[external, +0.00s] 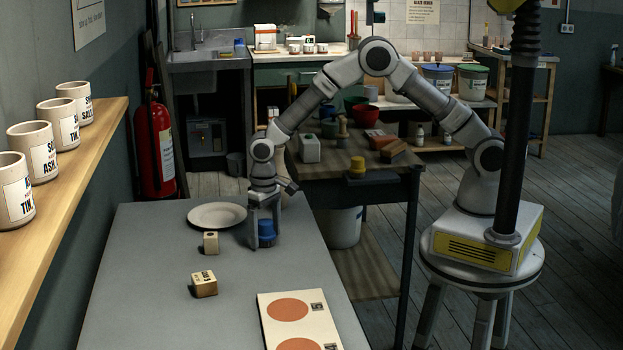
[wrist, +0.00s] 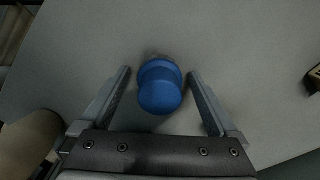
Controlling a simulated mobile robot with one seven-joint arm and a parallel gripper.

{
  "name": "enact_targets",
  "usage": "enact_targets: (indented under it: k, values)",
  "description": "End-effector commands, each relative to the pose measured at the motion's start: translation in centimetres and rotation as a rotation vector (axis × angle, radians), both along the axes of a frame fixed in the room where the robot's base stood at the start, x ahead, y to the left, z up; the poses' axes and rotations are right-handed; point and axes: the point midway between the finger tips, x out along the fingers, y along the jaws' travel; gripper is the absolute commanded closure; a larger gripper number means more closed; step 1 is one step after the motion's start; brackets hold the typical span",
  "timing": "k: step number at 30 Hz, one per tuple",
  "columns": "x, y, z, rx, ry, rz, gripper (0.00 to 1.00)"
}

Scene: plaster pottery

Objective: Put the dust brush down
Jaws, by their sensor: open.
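A blue, round-topped piece (external: 266,229), likely the dust brush, stands upright on the grey table (external: 150,300), near its right edge. My gripper (external: 265,238) points down over it with a finger on each side. In the wrist view the blue piece (wrist: 160,90) sits between the fingers of my gripper (wrist: 159,74), with a gap on both sides. My gripper is open. The lower part of the piece is mostly hidden under its blue top, so I cannot see bristles.
A white plate (external: 217,215) lies just left of my gripper. Two small wooden blocks (external: 211,242) (external: 204,284) and a board with orange discs (external: 298,322) are nearer the front. A crowded workbench (external: 330,165) stands behind right. The table's left side is clear.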

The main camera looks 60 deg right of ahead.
Motion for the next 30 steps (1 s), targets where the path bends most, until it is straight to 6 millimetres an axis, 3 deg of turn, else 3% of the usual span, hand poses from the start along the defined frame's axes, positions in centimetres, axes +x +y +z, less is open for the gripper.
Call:
enact_targets:
  k: [8,21,30]
  values:
    - [0.1,0.0,1.0,0.001,-0.002,0.0,0.05]
    - [0.0,0.0,9.9,0.002,-0.003,0.0,0.05]
    - [0.0,0.0,12.3,0.0,0.0,0.0,0.05]
